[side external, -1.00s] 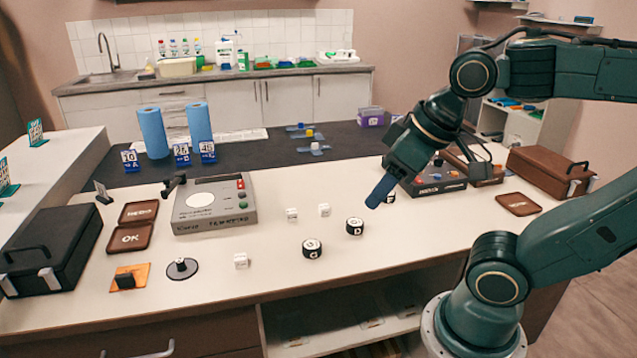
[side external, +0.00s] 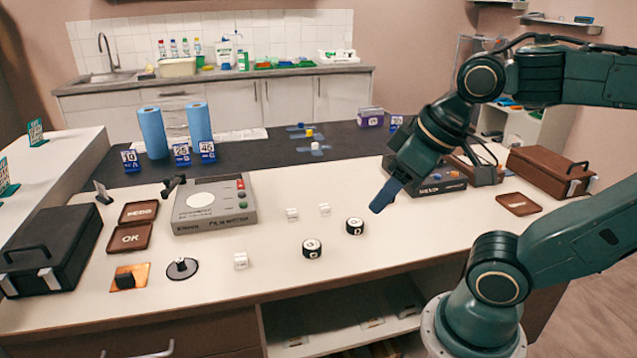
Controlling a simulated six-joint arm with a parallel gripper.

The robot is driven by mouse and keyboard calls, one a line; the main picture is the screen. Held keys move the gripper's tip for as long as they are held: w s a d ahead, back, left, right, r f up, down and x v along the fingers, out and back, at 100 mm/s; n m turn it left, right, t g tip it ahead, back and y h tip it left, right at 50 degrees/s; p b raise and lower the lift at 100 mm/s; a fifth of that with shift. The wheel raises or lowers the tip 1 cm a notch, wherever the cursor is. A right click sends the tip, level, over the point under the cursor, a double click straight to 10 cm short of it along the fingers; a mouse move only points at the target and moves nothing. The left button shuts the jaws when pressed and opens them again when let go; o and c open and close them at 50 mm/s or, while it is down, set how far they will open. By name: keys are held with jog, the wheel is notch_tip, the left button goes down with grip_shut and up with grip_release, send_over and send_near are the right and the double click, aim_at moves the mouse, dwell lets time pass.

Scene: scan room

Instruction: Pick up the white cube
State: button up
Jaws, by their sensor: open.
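Three small white cubes stand on the light counter. A third white cube (side external: 241,260) lies nearer the front edge. I cannot tell which one the task means. My gripper (side external: 384,198) points down and to the left above the counter, right of all three cubes and apart from them. Its blue fingers are open, and I see nothing held; the gap between them is hardly visible from this side.
A dark box with buttons (side external: 440,180) is behind my gripper. Brown trays (side external: 130,237) and a black case (side external: 50,250) are at left.

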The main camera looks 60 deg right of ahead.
jog(key=shift+o, duration=0.5)
jog(key=shift+w, duration=0.1)
jog(key=w+f+m+g+y, duration=0.1)
jog(key=w+f+m+y, duration=0.2)
jog(key=w+f+m, duration=0.4)
jog(key=w+f+m+y, duration=0.2)
jog(key=w+f+m, duration=0.2)
jog(key=w, duration=0.6)
jog(key=w+d+f+m+t+y, duration=0.1)
jog(key=w+d+f+m, duration=0.1)
jog(key=f+m, duration=0.2)
jog(key=w+d+f+m+t+y, duration=0.1)
jog(key=w+d+f+m+t, duration=0.1)
jog(key=m, duration=0.4)
jog(key=w+d+f+m+t+y, duration=0.1)
jog(key=w+d+f+m+t, duration=0.1)
jog(key=f+m, duration=0.3)
jog(key=shift+w+d+f+y, duration=0.2)
jog(key=shift+w+d+f, duration=0.05)
jog(key=shift+d+f, duration=0.25)
jog(key=shift+w+d+f+y, duration=0.2)
jog(key=shift+d+f, duration=0.2)
jog(key=shift+f, duration=0.1)
jog(key=shift+d+f+m+t, duration=0.3)
jog(key=shift+d+f+m, duration=0.1)
jog(key=shift+m, duration=0.5)
jog(key=shift+w, duration=0.1)
